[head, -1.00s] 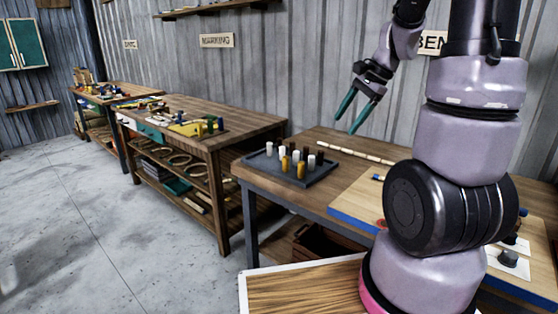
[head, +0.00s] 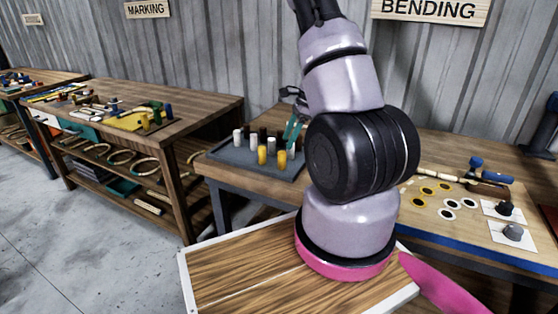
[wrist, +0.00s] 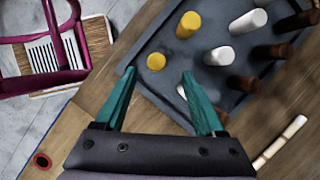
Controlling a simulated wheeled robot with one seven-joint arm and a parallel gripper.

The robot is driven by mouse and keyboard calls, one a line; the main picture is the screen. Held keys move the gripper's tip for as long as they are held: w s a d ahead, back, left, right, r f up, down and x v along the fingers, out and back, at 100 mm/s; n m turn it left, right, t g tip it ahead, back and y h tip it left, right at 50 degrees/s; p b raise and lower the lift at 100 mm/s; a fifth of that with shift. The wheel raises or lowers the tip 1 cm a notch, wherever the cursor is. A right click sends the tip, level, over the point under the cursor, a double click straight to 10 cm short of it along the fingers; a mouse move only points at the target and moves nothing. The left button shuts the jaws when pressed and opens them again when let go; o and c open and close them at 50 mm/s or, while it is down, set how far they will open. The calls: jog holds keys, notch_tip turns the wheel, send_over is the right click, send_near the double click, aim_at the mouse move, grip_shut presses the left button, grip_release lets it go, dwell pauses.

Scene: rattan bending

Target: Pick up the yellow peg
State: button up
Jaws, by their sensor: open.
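Two yellow pegs stand upright in a dark grey tray (head: 222,155), at its front edge in the head view: a left one (head: 262,156) and a right one (head: 282,159). In the wrist view, one yellow peg (wrist: 156,62) appears in line with the gap between my fingertips, and the other yellow peg (wrist: 188,25) is farther up. My gripper (wrist: 158,73) is open and empty, its teal fingers pointing down over the tray. In the head view my gripper (head: 291,132) is partly hidden behind my arm. I cannot tell its exact height above the pegs.
White pegs (wrist: 220,56) and dark brown pegs (wrist: 272,51) stand in the tray close to the yellow ones. One white peg is partly hidden by my right finger. A pale jointed strip (wrist: 280,142) lies beside the tray. A board with round spots (head: 430,205) lies to the right.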

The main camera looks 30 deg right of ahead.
aim_at(283, 152)
jog(key=x, duration=0.7)
jog(key=shift+s+a, duration=0.1)
jog(key=shift+s, duration=0.15)
grip_shut()
